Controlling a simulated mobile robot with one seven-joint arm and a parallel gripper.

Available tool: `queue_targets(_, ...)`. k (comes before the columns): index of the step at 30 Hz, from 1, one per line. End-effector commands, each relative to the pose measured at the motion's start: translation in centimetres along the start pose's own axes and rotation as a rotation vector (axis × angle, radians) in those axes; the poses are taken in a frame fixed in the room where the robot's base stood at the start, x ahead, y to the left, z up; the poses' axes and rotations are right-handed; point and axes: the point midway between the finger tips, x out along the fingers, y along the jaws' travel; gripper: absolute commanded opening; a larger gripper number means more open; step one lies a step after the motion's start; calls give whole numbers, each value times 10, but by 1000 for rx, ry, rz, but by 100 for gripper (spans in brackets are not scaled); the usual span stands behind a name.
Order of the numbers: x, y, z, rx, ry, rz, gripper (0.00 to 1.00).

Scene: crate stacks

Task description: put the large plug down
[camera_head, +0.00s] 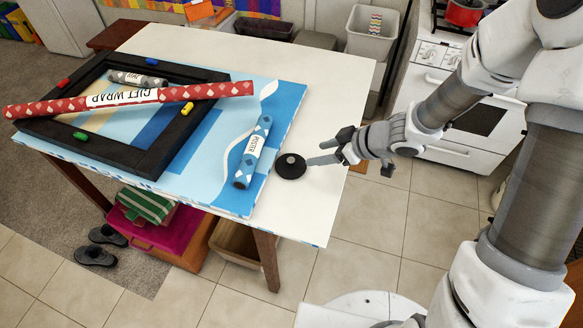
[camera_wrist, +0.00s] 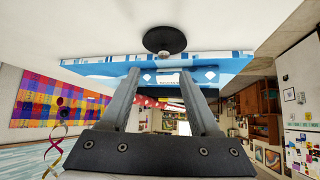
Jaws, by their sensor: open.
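The large plug (camera_head: 291,166) is a round black disc with a small grey knob on top. It rests on the bare white table (camera_head: 330,90), just right of the blue patterned board. My gripper (camera_head: 314,152) is open, with its fingers pointing left toward the plug from the right side. The fingertips look close to the plug but not closed on it. In the wrist view the plug (camera_wrist: 165,40) shows beyond the tips of my gripper (camera_wrist: 161,74), and the space between the fingers holds nothing.
A blue and white roll (camera_head: 252,152) lies on the blue board (camera_head: 271,102) left of the plug. The table's back right is clear.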

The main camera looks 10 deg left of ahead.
Motion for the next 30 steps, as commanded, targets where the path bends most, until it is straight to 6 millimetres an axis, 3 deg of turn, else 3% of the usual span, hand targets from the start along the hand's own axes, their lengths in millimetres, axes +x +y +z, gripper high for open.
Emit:
queue_targets(1,15,-2,2,0,1,-5,63)
queue_targets(4,32,-1,2,0,-1,-4,63)
queue_targets(13,55,-2,0,-1,-1,-1,63)
queue_targets(21,94,-9,-1,-1,-1,-2,63)
queue_targets(30,101,-8,-2,0,0,1,63)
